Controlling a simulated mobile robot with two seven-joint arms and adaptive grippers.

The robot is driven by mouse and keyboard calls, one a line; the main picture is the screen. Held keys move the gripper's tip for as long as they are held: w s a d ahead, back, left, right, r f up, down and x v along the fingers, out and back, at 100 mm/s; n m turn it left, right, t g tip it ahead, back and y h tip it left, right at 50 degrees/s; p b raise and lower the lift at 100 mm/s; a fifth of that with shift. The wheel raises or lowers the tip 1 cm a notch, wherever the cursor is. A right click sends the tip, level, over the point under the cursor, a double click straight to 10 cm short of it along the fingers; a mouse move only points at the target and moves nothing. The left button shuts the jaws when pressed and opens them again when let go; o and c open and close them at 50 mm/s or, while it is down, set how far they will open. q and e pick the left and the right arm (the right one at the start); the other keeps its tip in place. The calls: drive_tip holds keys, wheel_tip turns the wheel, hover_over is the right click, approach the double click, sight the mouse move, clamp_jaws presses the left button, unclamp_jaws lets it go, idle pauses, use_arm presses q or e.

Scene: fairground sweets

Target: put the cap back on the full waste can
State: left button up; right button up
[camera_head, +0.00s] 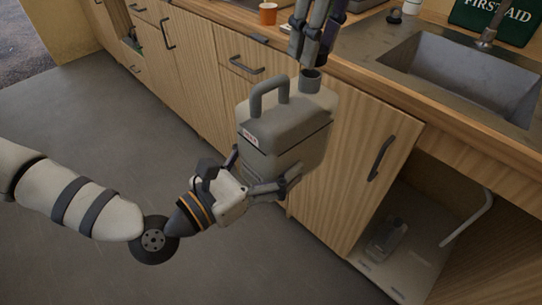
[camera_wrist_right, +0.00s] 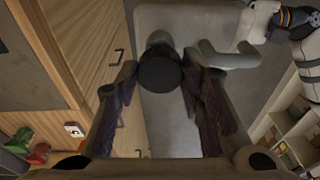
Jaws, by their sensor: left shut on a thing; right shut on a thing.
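The grey waste can (camera_head: 290,132), with a loop handle, a short neck and a small label, is held up in front of the cupboards in the head view. My left gripper (camera_head: 268,184) is shut on its lower part. My right gripper (camera_head: 311,62) comes down from above, with its fingertips at the neck. In the right wrist view, the dark round cap (camera_wrist_right: 160,70) lies between the fingers, in front of the can's neck and handle (camera_wrist_right: 228,57). I cannot tell whether the cap touches the neck or is seated on it.
The counter with a steel sink (camera_head: 462,75) is behind the can. An orange cup (camera_head: 268,13) and a green first-aid box (camera_head: 497,20) stand on it. Below the sink is an open space with a clear bottle (camera_head: 388,240). The floor at left is clear.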

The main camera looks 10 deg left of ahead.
sight(310, 75)
drive_tip(key=shift+f, duration=0.2)
drive_tip(key=shift+s+r, duration=0.15)
idle(0.3)
drive_tip(key=shift+d, duration=0.1)
drive_tip(key=shift+f, duration=0.95)
drive_tip(key=shift+f, duration=0.55)
drive_tip(key=m, duration=0.2)
drive_tip(key=m+h, duration=0.1)
drive_tip(key=m, duration=0.2)
drive_tip(key=shift+s+a+m+t, duration=0.1)
drive_tip(key=shift+a+m+t, duration=0.1)
drive_tip(key=shift+m+t, duration=0.1)
drive_tip(key=m, duration=0.4)
drive_tip(key=shift+a+m+h, duration=0.1)
drive_tip(key=shift+m+h, duration=0.2)
drive_tip(key=o, duration=0.7)
